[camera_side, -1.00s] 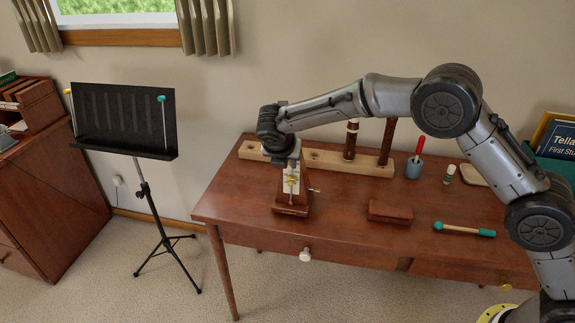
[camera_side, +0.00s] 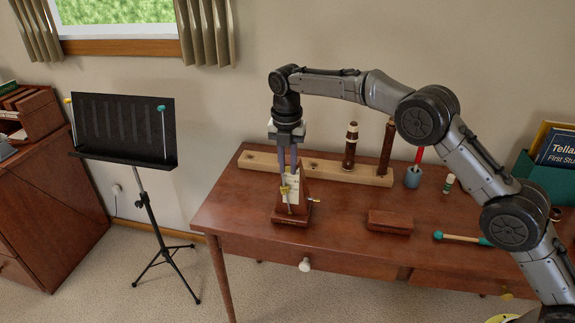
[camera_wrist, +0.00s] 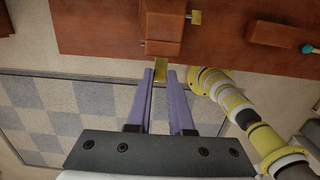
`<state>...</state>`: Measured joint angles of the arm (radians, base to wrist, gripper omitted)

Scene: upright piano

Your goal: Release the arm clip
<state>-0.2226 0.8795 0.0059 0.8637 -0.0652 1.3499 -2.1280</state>
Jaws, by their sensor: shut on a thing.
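A wooden metronome (camera_side: 292,213) stands upright near the table's front left, with a pale front plate and a brass key on its right side. In the wrist view, the metronome (camera_wrist: 162,30) is at the top middle. My gripper (camera_side: 286,178) points down in front of its plate. In the wrist view, my gripper (camera_wrist: 161,73) has its two purple fingers on either side of a small brass piece (camera_wrist: 160,71) and is shut on it. I cannot tell whether this piece is the arm clip. The fingers hide part of the plate and pendulum arm.
A wooden rack (camera_side: 340,170) with dark upright pieces stands behind the metronome. A black music stand (camera_side: 125,125) is left of the table.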

